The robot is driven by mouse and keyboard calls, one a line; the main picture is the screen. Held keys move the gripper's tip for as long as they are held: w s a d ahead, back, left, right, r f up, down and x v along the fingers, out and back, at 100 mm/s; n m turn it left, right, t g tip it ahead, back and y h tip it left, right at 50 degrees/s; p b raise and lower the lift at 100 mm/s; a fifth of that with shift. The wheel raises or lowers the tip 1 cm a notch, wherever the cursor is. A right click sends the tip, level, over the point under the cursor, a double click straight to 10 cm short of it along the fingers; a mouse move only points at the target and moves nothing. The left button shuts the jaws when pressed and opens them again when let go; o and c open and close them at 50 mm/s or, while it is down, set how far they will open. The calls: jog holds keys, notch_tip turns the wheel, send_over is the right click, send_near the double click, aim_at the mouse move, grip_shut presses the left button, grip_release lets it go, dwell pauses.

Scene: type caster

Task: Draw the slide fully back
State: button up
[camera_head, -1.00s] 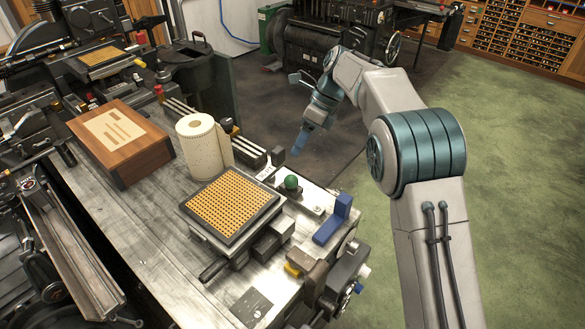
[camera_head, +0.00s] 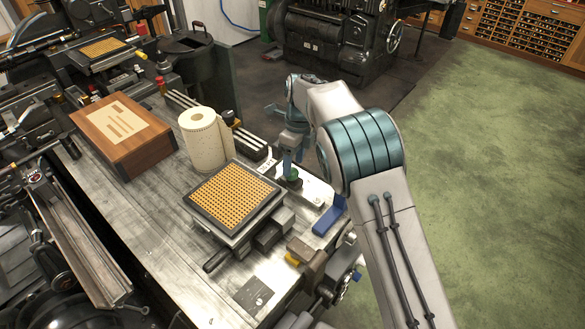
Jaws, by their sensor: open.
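The slide seems to be the part that carries a round green knob (camera_head: 293,177). It lies at the right side of the metal machine bed (camera_head: 165,225), beside a pale metal plate (camera_head: 317,193). My gripper (camera_head: 289,168) points down right at the knob, with its bluish fingers over or around its top. The fingers partly hide the knob. The gripper is open; I cannot tell whether the fingers touch the knob.
A matrix case with an orange grid (camera_head: 234,196) sits left of the knob. A paper roll (camera_head: 204,140) stands behind it. A blue block (camera_head: 329,217) lies close on the right. A wooden box (camera_head: 121,135) is at the left. Open green floor is at the right.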

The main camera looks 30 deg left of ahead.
aim_at(293, 168)
jog(key=shift+s+f, duration=0.15)
jog(key=shift+f, duration=0.7)
jog(key=shift+s+f, duration=0.15)
jog(key=shift+f, duration=0.65)
